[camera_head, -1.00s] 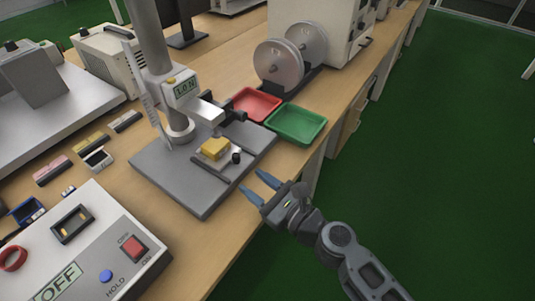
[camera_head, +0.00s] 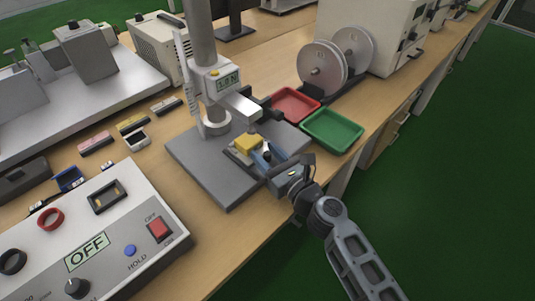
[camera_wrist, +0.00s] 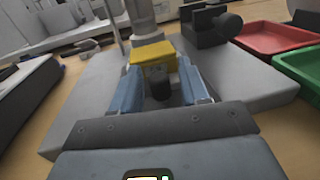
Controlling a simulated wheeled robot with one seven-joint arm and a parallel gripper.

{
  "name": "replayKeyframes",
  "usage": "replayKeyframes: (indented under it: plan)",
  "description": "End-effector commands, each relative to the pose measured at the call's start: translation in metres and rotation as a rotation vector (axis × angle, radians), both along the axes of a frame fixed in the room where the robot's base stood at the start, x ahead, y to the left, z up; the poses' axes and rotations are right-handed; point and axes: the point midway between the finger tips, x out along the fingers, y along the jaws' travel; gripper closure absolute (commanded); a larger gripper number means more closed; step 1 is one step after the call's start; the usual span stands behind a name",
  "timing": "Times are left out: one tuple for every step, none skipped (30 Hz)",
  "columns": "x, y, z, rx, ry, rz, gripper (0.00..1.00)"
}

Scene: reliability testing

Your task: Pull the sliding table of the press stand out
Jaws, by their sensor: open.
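The press stand has a grey base (camera_head: 205,172), an upright column and a gauge head (camera_head: 222,80). On the base is the small pale sliding table (camera_head: 237,157), carrying a yellow block (camera_head: 248,144). Its black knob (camera_wrist: 159,84) shows in the wrist view, in front of the yellow block (camera_wrist: 154,53). My gripper (camera_head: 267,156) is open at the front of the table. In the wrist view its blue fingers (camera_wrist: 160,88) stand on either side of the knob, with gaps visible on both sides. My gripper hides much of the table's front in the head view.
A red tray (camera_head: 295,103) and a green tray (camera_head: 332,131) sit right of the stand. A control box reading OFF (camera_head: 110,235) is at front left. Reels (camera_head: 322,68) stand behind the trays. The bench's front edge runs close to the stand base.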

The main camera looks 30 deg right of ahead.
Motion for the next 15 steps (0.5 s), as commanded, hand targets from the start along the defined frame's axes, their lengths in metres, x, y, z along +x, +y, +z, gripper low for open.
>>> replayKeyframes:
  plan:
    - [-0.0001, 0.0001, -0.0001, 0.000, 0.000, 0.000, 0.55]
    - [-0.0001, 0.0001, -0.0001, 0.000, 0.000, 0.000, 0.55]
    - [-0.0002, 0.0001, -0.0001, 0.000, 0.000, 0.000, 0.55]
    - [-0.0002, 0.0001, -0.0001, 0.000, 0.000, 0.000, 0.56]
    - [-0.0002, 0.0001, -0.0001, 0.000, 0.000, 0.000, 0.59]
    - [-0.0003, 0.0001, -0.0001, 0.000, 0.000, 0.000, 0.63]
    - [-0.0003, 0.0001, -0.0001, 0.000, 0.000, 0.000, 0.66]
    - [-0.0003, 0.0001, -0.0001, 0.000, 0.000, 0.000, 0.69]
    - [-0.0004, -0.0001, -0.0001, 0.000, 0.000, 0.000, 0.73]
    - [-0.0004, -0.0001, -0.0001, 0.000, 0.000, 0.000, 0.75]
    - [-0.0004, 0.0000, -0.0001, -0.001, 0.000, 0.000, 0.78]
    - [-0.0004, -0.0001, -0.0001, -0.001, 0.000, 0.000, 0.82]
    - [-0.0004, -0.0001, -0.0001, -0.001, 0.000, 0.000, 0.85]
    - [-0.0004, 0.0000, -0.0002, -0.001, 0.000, 0.000, 0.88]
    - [-0.0004, -0.0001, -0.0001, -0.001, 0.000, 0.000, 0.92]
